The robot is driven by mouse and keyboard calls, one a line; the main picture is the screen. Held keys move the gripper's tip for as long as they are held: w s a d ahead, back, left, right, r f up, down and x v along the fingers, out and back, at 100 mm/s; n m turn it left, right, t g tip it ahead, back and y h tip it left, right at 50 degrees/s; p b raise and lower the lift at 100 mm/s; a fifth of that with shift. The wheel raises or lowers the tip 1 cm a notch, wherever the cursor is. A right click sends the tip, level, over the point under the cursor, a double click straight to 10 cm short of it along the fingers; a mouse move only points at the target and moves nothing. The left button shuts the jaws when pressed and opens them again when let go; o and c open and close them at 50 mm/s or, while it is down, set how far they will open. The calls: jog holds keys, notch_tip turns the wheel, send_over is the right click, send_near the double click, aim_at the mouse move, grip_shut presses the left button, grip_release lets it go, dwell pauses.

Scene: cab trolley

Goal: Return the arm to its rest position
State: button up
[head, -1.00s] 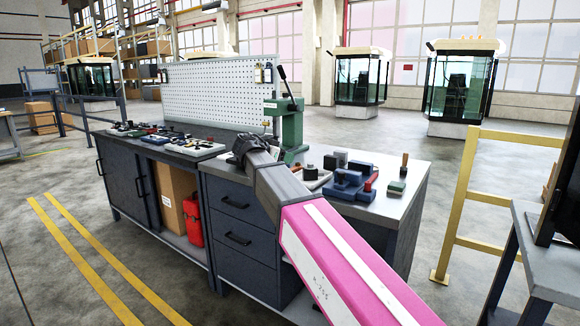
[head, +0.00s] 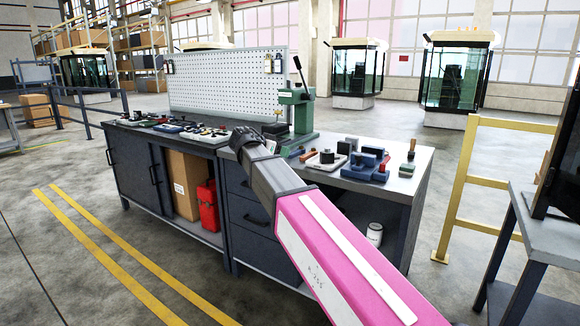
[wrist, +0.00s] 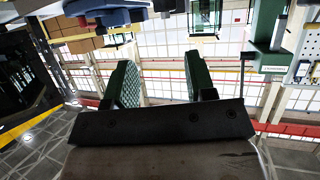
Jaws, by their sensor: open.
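My arm reaches out from the lower right of the head view, over the front of a dark workbench (head: 226,150). My gripper (wrist: 162,78) shows in the wrist view with its two green-padded fingers spread apart and nothing between them. In the head view my gripper (head: 246,138) is a small dark shape in front of the bench top, left of the green press (head: 297,112). Its fingers are too small to make out there, and I cannot tell its height above the bench. The wrist view looks upside down, with bench things along its top edge.
Blue fixture blocks (head: 364,165) and small parts stand on the bench's right end. A pegboard (head: 225,85) rises behind. A red canister (head: 207,205) and a white tub (head: 375,234) sit below. A yellow railing (head: 465,180) and a side table (head: 535,210) stand right. Floor at left is open.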

jog(key=s+d+f+n+g+y, duration=0.25)
jog(key=d+f, duration=0.45)
jog(key=f, duration=0.5)
jog(key=s+d+f+n+g+y, duration=0.2)
jog(key=s+d+f+n, duration=0.15)
jog(key=d+f, duration=0.65)
jog(key=s+d+f+n+g+y, duration=0.1)
jog(key=s+d+f+g+y, duration=0.1)
jog(key=s+f, duration=0.6)
jog(key=s+d+f+n+g+y, duration=0.2)
jog(key=s+f, duration=0.6)
jog(key=f, duration=0.4)
jog(key=shift+s+d+y, duration=0.15)
jog(key=shift+d+y, duration=0.6)
jog(key=shift+d, duration=0.25)
